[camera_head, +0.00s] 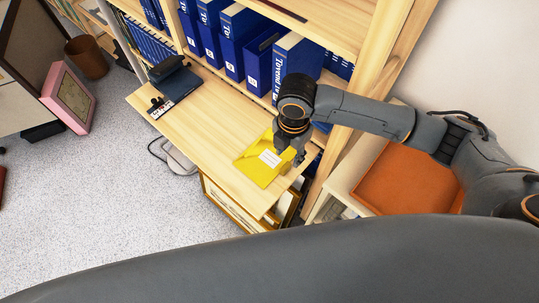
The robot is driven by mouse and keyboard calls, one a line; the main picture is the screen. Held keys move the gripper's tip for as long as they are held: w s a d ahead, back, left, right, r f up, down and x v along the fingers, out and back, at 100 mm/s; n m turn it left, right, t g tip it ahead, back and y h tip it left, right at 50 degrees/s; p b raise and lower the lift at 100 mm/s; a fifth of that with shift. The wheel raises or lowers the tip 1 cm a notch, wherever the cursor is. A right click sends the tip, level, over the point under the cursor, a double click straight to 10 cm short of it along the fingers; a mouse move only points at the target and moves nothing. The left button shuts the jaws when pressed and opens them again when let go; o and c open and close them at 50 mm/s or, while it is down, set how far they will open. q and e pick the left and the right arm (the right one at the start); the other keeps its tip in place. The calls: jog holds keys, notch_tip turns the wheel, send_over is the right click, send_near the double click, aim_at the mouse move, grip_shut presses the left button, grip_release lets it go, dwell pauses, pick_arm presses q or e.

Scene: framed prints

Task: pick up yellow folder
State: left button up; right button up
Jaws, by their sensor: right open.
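The yellow folder (257,171) lies on the light wooden shelf board (196,121), near its right end. It has a white label on its upper face. My right gripper (290,160) hangs over the right part of the folder, fingers pointing down, and hides part of it. The fingers are open. I cannot tell whether they touch the folder. My left gripper is not in view.
Several blue binders (258,65) stand on the shelf behind. A dark device (172,79) sits at the board's left end. Framed prints (232,207) lean below the board. An orange surface (405,182) is at right. Carpet at left is mostly clear.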

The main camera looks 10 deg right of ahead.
aim_at(286, 167)
jog(key=f, duration=0.2)
jog(key=shift+w+f, duration=0.3)
jog(key=shift+f, duration=0.05)
notch_tip(286, 167, down, 2)
jog(key=shift+s+a+f+p, duration=0.1)
jog(key=shift+s+p, duration=0.05)
jog(key=shift+p, duration=0.15)
notch_tip(286, 167, down, 2)
jog(key=shift+f, duration=0.75)
grip_shut()
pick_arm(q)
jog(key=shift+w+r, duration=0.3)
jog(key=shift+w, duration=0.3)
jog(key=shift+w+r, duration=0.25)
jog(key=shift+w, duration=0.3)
pick_arm(e)
jog(key=shift+r, duration=0.1)
